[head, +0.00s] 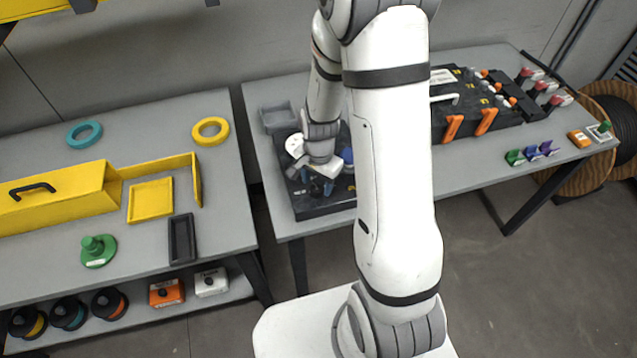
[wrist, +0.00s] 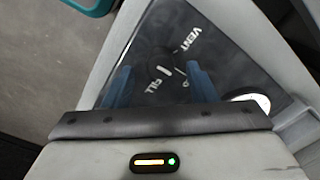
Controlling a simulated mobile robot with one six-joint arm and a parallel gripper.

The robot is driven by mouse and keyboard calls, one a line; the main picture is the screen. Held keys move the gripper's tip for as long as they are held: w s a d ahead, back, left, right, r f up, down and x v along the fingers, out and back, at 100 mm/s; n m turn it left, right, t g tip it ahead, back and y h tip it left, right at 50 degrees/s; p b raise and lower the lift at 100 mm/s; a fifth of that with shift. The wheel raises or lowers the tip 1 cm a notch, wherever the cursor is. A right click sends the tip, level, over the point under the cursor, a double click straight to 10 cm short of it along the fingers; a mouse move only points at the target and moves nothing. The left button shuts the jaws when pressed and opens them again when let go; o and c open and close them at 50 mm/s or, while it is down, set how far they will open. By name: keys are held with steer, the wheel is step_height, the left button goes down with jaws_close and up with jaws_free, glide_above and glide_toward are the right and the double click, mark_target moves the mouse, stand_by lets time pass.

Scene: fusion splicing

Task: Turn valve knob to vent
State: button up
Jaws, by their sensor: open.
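The valve knob (wrist: 164,66) is a dark round shape with a short white mark, on a dark panel (wrist: 222,62) in the wrist view. The word VENT (wrist: 188,41) is printed up and right of it, and FILL (wrist: 158,86) just below it. My gripper (wrist: 159,74) is open, its two blue fingers on either side of the knob in the picture. I cannot tell whether they touch it. In the head view my gripper (head: 320,186) is low over the black panel base (head: 318,210), and my wrist hides the knob.
A white round gauge (wrist: 250,103) sits on the panel to the right. A grey tray (head: 278,118) stands behind the panel. A black case (head: 470,100) with orange latches is farther right on the same table. A yellow box (head: 60,197) is on the left table.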

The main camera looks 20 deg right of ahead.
steer(key=shift+f, duration=0.95)
steer(key=shift+c, duration=0.5)
